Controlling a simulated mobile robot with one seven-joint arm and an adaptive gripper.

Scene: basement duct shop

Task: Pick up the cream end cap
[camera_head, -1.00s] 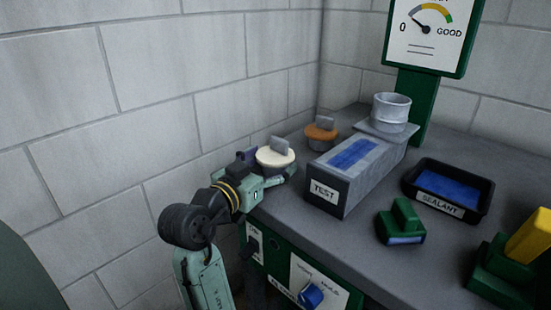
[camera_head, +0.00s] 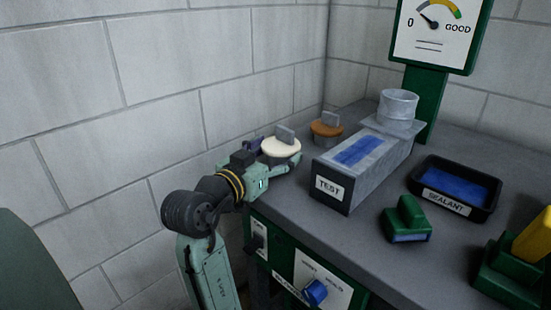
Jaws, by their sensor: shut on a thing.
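The cream end cap (camera_head: 281,148) is a round pale disc with a grey upright tab on top. It is at the left end of the grey bench, in front of the block wall. My gripper (camera_head: 277,160) is shut on the cream end cap, with a finger showing at its right side. The other finger is mostly hidden behind the cap and wrist. The cap looks slightly raised, but its underside is hidden by my gripper, so I cannot tell the clearance.
An orange end cap (camera_head: 326,129) stands just behind, to the right. A grey duct box marked TEST (camera_head: 333,188) is right of my gripper. A black SEALANT tray (camera_head: 458,205), a green block (camera_head: 406,222) and a gauge post (camera_head: 424,100) stand farther right. The wall is close on the left.

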